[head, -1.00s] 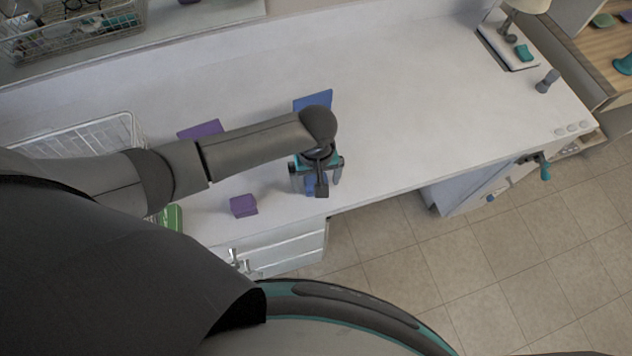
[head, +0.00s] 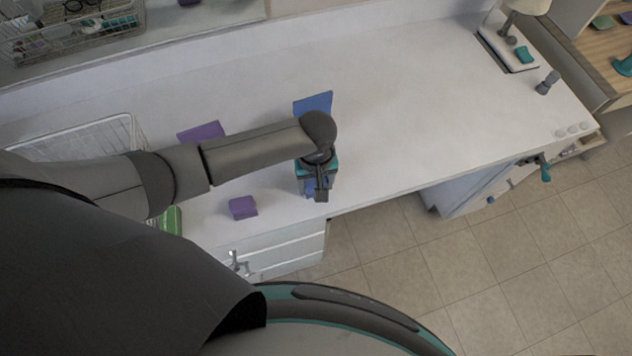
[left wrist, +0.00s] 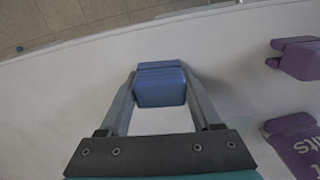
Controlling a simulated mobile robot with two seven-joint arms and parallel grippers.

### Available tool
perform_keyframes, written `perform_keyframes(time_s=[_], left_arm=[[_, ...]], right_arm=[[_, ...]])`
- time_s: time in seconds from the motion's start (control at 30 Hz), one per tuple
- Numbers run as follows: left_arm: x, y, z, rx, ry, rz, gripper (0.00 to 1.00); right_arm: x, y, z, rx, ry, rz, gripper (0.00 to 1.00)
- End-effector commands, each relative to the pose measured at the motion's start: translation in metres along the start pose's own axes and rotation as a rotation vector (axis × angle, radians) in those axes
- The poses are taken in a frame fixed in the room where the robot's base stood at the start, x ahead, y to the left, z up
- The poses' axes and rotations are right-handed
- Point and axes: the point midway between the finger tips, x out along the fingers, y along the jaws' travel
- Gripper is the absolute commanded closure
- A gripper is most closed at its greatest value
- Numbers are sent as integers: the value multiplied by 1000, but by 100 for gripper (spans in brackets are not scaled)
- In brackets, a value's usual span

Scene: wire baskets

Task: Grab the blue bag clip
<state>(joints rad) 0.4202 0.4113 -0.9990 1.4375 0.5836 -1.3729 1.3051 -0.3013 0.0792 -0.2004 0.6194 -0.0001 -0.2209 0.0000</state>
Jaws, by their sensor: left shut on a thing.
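The blue bag clip (left wrist: 160,84) is a small blue block on the white counter near its front edge. In the left wrist view it sits between the two fingers of my left gripper (left wrist: 160,90), which is shut on it. In the head view my left gripper (head: 317,188) points down at the counter's front edge, and only a little blue (head: 309,188) shows beside it. The rest of the clip is hidden by the gripper. My right gripper is in neither current view.
A purple block (head: 242,207) lies left of the gripper. A blue card (head: 313,104) and a purple card (head: 201,131) stand behind. A wire basket (head: 128,128) and a green object (head: 171,220) are at left. The counter's right half (head: 430,110) is mostly clear.

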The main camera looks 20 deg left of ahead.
Motion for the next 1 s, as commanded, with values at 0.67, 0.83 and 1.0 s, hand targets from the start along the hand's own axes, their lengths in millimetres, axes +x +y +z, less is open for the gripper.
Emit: perform_keyframes(time_s=[0.67,0.83,1.0], left_arm=[[-23,0,0,0,0,2,88],[-65,0,-1,0,2,4,88],[-117,1,-1,1,3,6,88]], right_arm=[[-8,0,-1,1,2,0,50],[-20,0,-3,1,2,0,50],[-32,0,-4,1,3,0,50]])
